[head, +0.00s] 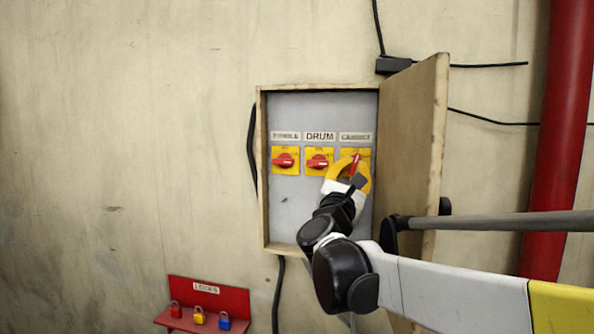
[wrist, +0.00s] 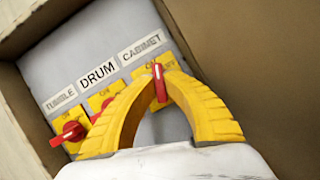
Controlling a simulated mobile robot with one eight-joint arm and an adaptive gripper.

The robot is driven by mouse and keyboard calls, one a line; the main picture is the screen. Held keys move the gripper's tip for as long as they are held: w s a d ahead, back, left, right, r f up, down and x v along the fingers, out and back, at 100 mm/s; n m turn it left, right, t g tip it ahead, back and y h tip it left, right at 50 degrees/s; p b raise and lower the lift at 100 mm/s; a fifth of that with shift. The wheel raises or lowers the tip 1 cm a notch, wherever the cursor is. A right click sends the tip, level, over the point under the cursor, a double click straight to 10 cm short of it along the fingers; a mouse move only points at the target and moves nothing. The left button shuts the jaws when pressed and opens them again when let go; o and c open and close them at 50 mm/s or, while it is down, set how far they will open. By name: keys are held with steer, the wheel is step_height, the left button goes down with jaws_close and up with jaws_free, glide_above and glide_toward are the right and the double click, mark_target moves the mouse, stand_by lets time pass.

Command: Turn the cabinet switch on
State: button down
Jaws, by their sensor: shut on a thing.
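The cabinet switch is a red knob (head: 355,163) on a yellow plate, under the "CABINET" label at the right of the row. In the head view the knob stands nearly upright, leaning slightly right. My yellow gripper (head: 351,174) is shut on this knob from below and hides much of its plate. In the wrist view the red knob (wrist: 160,84) sits between the two yellow fingertips (wrist: 157,76), with parts of ON and OFF marks visible around it.
The drum switch (head: 318,161) and tumble switch (head: 285,160) lie to the left, their red knobs about level. The open wooden door (head: 408,150) stands at the right of the box. A red lock rack (head: 207,303) with padlocks hangs lower left. A red pipe (head: 565,130) runs far right.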

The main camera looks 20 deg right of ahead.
steer(key=shift+n+t+y, duration=0.55)
steer(key=shift+n+t, duration=0.05)
steer(key=shift+n, duration=0.75)
steer(key=shift+n+t+y, duration=0.55)
steer(key=shift+n+t, duration=0.05)
steer(key=shift+n, duration=0.75)
steer(key=c, duration=1.5)
jaws_free()
steer(key=shift+o, duration=0.2)
steer(key=v, duration=1.2)
